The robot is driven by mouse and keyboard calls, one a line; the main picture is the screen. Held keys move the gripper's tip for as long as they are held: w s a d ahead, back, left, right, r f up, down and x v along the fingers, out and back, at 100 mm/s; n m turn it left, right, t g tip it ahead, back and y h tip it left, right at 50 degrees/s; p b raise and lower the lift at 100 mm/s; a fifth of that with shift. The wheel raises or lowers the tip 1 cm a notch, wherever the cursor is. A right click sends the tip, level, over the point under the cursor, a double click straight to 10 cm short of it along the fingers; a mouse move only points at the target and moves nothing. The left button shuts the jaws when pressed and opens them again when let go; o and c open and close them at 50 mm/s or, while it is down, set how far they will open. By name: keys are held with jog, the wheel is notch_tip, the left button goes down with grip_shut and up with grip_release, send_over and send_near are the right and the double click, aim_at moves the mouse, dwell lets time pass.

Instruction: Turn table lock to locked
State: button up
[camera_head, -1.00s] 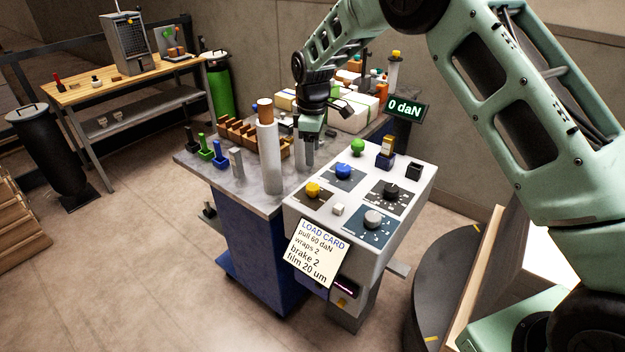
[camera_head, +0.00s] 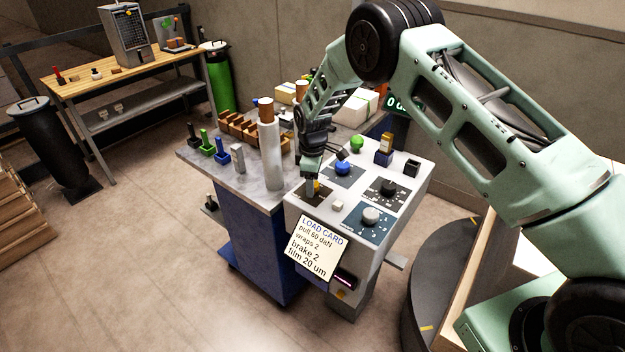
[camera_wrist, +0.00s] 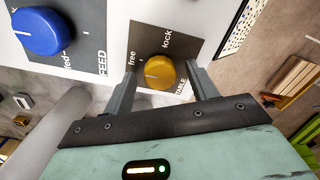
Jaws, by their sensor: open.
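The table lock is a round yellow knob (camera_wrist: 158,72) on a dark plate lettered "free" and "lock" in the wrist view. A pale line on it appears to point left, towards the "free" side; its exact setting is hard to tell. My gripper (camera_wrist: 160,80) is open, with one finger on each side of the knob and slight gaps visible. In the head view my gripper (camera_head: 313,190) is down at the front left of the grey control panel (camera_head: 325,226), mostly hiding the yellow knob.
A blue knob (camera_wrist: 42,31) marked "FEED" is beside the lock; it also shows in the head view (camera_head: 343,167). A black knob (camera_head: 389,187), a grey knob (camera_head: 371,215), a white button (camera_head: 337,205) and a green button (camera_head: 356,143) share the panel. A white roll (camera_head: 271,155) stands left.

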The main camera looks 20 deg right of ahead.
jog(key=c, duration=1)
jog(key=shift+m+b, duration=0.3)
jog(key=shift+b, duration=0.05)
jog(key=m+b, duration=0.2)
jog(key=shift+f+m+b, duration=0.15)
jog(key=shift+m+b, duration=0.15)
jog(key=shift+m, duration=0.1)
jog(key=m+b, duration=0.3)
jog(key=m, duration=0.2)
jog(key=m+b, duration=0.1)
jog(key=m, duration=0.4)
jog(key=shift+r+b, duration=0.2)
jog(key=shift+b, duration=0.1)
jog(key=shift+m+b, duration=0.35)
jog(key=shift+m, duration=1.85)
